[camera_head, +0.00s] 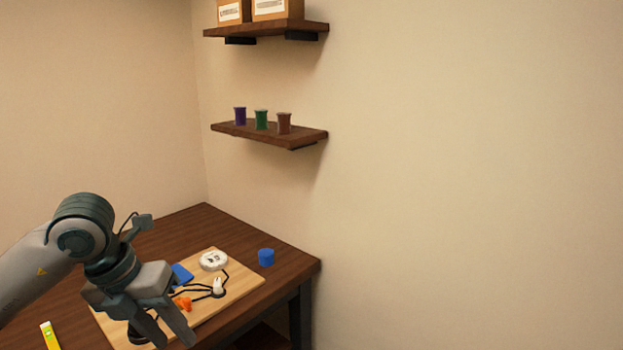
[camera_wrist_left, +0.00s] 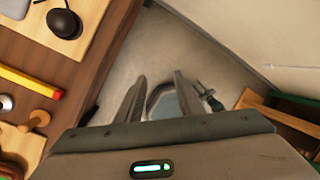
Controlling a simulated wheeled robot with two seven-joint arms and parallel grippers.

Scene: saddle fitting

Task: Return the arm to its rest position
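My left arm comes in from the left in the head view. Its gripper (camera_head: 174,338) points downward, in front of the wooden board (camera_head: 236,291) in the picture. The left wrist view shows the two fingers of this gripper (camera_wrist_left: 160,78) apart with nothing between them. Beyond the fingers are the grey floor (camera_wrist_left: 180,35) and a partly hidden round grey shape. The table edge runs to the left of the fingers there. Part of the board is hidden behind the gripper in the head view. My right gripper is not in view.
On the board are a white round object (camera_head: 214,260), orange pieces (camera_head: 183,303) and a dark cable. A blue cylinder (camera_head: 266,257) stands beside it on the table (camera_head: 180,228). A yellow level (camera_head: 50,336) lies at left. A wall shelf (camera_head: 290,137) holds three spools.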

